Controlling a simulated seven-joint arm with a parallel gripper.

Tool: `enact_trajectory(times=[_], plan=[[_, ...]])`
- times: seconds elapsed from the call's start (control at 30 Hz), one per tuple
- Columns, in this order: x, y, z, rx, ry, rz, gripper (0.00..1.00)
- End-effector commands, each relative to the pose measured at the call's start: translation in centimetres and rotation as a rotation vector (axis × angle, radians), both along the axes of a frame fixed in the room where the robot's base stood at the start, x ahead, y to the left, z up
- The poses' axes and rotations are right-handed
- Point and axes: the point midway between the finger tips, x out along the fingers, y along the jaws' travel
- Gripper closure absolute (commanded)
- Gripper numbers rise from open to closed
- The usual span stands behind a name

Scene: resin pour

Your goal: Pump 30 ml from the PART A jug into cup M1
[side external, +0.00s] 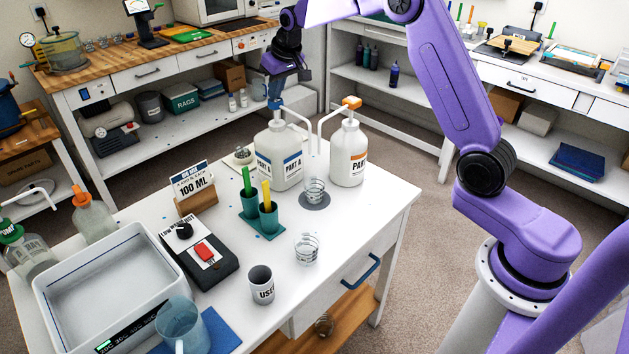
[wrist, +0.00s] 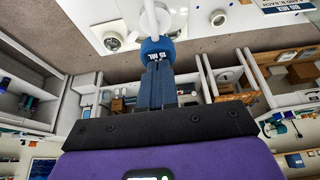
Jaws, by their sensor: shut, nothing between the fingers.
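The PART A jug (side external: 280,160) is a white jug with a blue label and a blue pump head (side external: 275,104). My gripper (side external: 275,96) is shut and empty, pointing down, with its fingertips at the top of the pump head. In the wrist view the shut fingers (wrist: 160,72) reach the blue pump head (wrist: 157,47), marked 15 ML; whether they press on it I cannot tell. A clear cup (side external: 314,191) stands on a grey disc under the pump spouts. Another clear cup (side external: 306,250) stands nearer the front. No M1 mark is readable on either.

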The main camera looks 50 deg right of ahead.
Motion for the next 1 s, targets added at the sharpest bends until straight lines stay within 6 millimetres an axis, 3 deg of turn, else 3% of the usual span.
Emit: enact_trajectory(times=[0.37,1.0], plan=[[0.02,0.01,-0.53,0.000,0.000,0.000,1.00],[0.02,0.00,0.39,0.000,0.000,0.000,1.00]])
